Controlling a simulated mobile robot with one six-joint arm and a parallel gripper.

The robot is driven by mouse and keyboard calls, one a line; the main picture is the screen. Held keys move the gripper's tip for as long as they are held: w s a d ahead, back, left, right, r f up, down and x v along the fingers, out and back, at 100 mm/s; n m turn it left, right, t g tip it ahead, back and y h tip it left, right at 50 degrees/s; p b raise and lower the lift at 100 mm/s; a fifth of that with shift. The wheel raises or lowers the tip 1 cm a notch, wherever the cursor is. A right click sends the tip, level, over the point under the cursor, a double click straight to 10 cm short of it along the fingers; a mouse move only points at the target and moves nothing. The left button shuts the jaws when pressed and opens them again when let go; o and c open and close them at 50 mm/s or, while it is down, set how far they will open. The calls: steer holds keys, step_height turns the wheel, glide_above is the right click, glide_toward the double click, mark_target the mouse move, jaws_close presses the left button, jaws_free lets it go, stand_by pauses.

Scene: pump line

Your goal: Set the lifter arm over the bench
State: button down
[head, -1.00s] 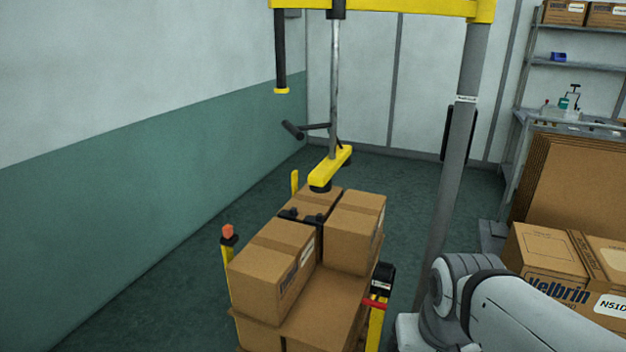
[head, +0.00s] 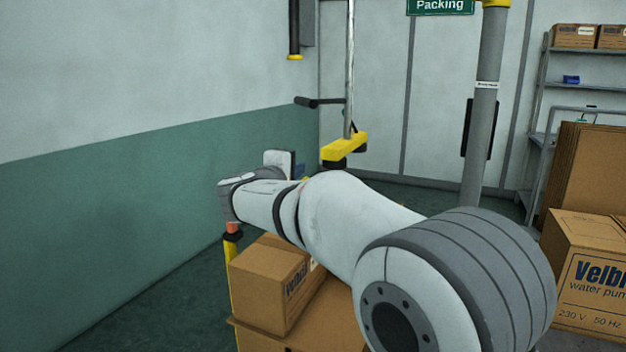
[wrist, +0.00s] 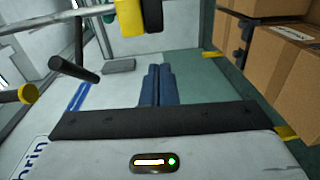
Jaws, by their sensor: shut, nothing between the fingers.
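The lifter has a grey post (head: 483,110) at right of centre in the head view. A thin vertical rod (head: 350,60) hangs left of it, with a black handle (head: 320,102) and a yellow lifting head (head: 344,147) at its bottom. The boom is mostly above the frame. In the wrist view the handle (wrist: 74,68) is at upper left and the yellow head (wrist: 130,15) at top. My gripper (wrist: 160,70) is shut and empty, apart from the handle. The bench (head: 537,140) is far right, largely hidden by cardboard.
Stacked boxes (head: 268,285) stand below my arm, which hides some of them. They also fill the wrist view's right side (wrist: 270,65). A black rod with a yellow end (head: 295,30) hangs near the wall. Flat cardboard (head: 590,170) and a box (head: 585,270) stand right.

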steer(key=shift+w+a+r+n+t, duration=0.1)
steer(key=shift+a+r+n+t, duration=0.1)
steer(key=shift+a, duration=0.45)
steer(key=shift+w+a+r+n+t, duration=0.1)
steer(key=shift+a+t, duration=0.1)
steer(key=shift+a, duration=0.4)
steer(key=w+d, duration=0.6)
steer(key=w, duration=0.1)
steer(key=shift+w, duration=0.1)
